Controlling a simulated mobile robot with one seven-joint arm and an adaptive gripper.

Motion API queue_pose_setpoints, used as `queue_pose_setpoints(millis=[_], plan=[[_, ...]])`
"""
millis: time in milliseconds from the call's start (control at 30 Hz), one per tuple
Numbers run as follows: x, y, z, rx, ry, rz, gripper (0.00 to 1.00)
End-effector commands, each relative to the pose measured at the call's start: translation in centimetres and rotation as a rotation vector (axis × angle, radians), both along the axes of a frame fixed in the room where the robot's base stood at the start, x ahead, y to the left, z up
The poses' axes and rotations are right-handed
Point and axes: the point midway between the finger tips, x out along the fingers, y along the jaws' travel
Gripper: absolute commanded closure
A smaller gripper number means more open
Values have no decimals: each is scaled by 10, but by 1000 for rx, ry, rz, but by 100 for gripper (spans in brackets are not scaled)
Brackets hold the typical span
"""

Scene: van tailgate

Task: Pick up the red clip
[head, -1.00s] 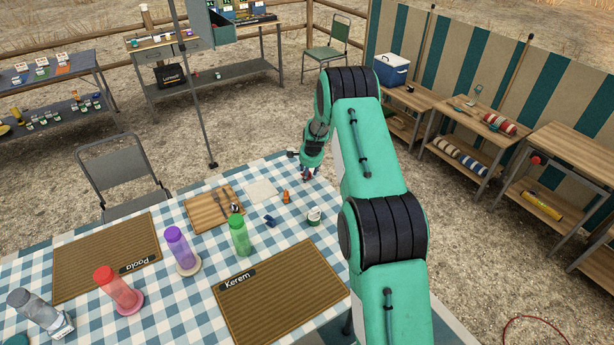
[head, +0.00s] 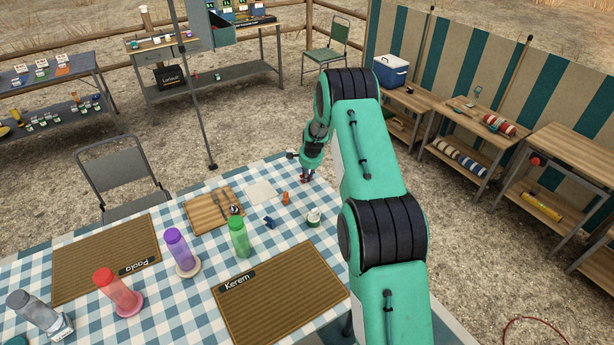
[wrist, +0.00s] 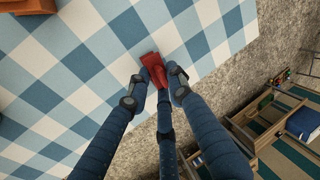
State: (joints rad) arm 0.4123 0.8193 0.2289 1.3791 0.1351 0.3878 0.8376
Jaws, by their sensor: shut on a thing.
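The red clip (wrist: 153,66) is between the fingertips of my gripper (wrist: 156,84) in the wrist view, over the blue-and-white checked cloth near the table's edge. My gripper is shut on it; the fingers hide part of the clip. In the head view my gripper (head: 306,179) is at the far right corner of the table, with a little of the red clip (head: 303,178) showing. I cannot tell whether the clip touches the cloth.
An orange clip (head: 286,198), a dark blue clip (head: 269,222) and a white-and-green round item (head: 314,217) lie on the checked table (head: 290,232). A wooden board (head: 196,213) and a green bottle (head: 239,238) stand farther left. A folding chair (head: 122,172) is behind the table.

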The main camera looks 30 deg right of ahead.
Motion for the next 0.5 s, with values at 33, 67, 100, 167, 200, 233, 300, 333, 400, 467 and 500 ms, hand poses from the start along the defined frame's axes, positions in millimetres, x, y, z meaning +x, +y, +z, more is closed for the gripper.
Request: queue_pose_setpoints(millis=[33, 67, 100, 167, 200, 233, 300, 333, 400, 467, 500], plan=[[0, 0, 0, 1, 1, 0, 93], [0, 0, 1, 0, 1, 0, 93], [0, 0, 2, 0, 1, 0, 93], [0, 0, 5, 0, 0, 0, 93], [0, 0, 7, 0, 0, 0, 93], [0, 0, 9, 0, 0, 0, 93], [0, 0, 16, -1, -1, 0, 93], [0, 0, 19, -1, -1, 0, 93], [0, 0, 28, -1, -1, 0, 93], [0, 0, 37, 0, -1, 0, 93], [-4, 2, 38, 2, 2, 0, 93]])
